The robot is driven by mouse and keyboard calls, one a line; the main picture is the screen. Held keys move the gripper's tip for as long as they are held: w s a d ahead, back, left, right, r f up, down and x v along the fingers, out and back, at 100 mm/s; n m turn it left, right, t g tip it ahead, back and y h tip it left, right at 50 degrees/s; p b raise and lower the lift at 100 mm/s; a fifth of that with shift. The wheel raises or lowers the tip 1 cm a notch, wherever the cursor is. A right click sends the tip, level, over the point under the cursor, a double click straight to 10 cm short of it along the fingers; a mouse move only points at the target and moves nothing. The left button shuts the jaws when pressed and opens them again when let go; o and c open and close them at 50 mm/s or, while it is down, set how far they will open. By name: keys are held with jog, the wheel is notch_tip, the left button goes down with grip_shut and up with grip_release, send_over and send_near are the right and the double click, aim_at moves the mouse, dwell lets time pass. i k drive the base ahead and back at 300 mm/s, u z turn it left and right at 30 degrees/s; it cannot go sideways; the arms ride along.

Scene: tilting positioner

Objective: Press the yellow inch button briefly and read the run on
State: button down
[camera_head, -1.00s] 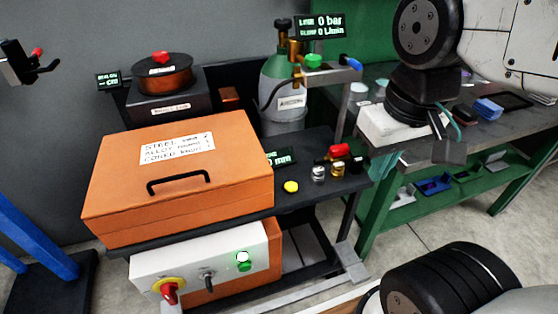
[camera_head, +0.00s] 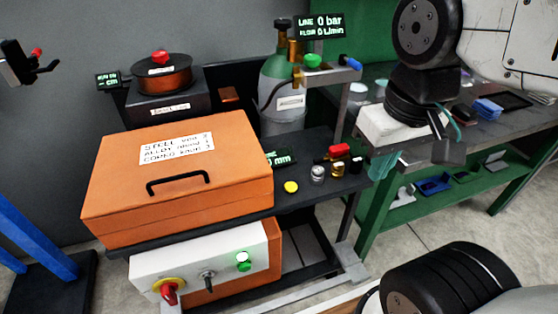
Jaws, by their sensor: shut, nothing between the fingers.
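The round yellow button (camera_head: 291,187) sits on the dark cart top, just right of the orange case, with nothing touching it. Behind it a small green-lit display (camera_head: 282,157) is partly hidden by the case; the part I can read ends in "0 mm". My gripper (camera_head: 450,150) is at the upper right, shut and empty, in front of the green bench and well to the right of the yellow button. My wrist hides part of the bench behind it.
The orange case (camera_head: 225,185) fills the cart's left side. Small fittings (camera_head: 338,166) stand right of the button. A gas cylinder (camera_head: 283,85) stands behind. A white control panel (camera_head: 200,265) with a red switch and lit green button hangs below.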

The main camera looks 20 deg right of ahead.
aim_at(291, 187)
jog(key=z, duration=1.65)
jog(key=k, duration=1.15)
jog(key=u, duration=1.5)
jog(key=i, duration=0.5)
jog(key=u, duration=0.1)
